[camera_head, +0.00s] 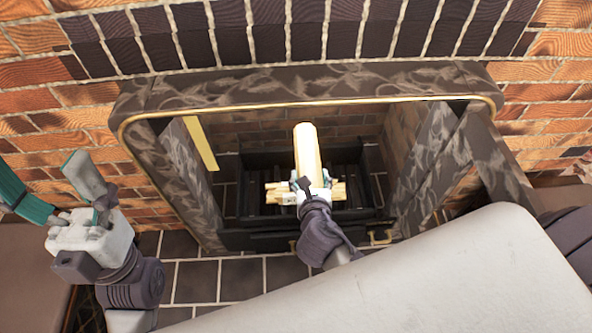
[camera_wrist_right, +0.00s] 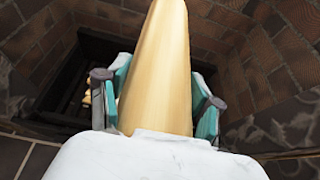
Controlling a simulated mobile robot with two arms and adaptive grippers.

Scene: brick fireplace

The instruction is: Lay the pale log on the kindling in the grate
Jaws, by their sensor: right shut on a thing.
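The pale log (camera_head: 307,150) is a long light-wood piece pointing away into the fireplace, over the dark grate. It also fills the middle of the right wrist view (camera_wrist_right: 158,70). My right gripper (camera_head: 312,184) is shut on the near part of the log, with teal finger pads on both sides of it in the wrist view. The kindling (camera_head: 275,192) is a small pile of pale sticks in the grate (camera_head: 350,212), partly hidden by my gripper. Whether the log touches the kindling I cannot tell. My left gripper (camera_head: 52,190) is open and empty, outside the fireplace at left.
A patterned stone surround (camera_head: 300,84) with a gold edge frames the opening. Brick walls (camera_head: 395,150) close in the firebox at the sides and back. Dark tiles (camera_head: 238,283) form the hearth in front.

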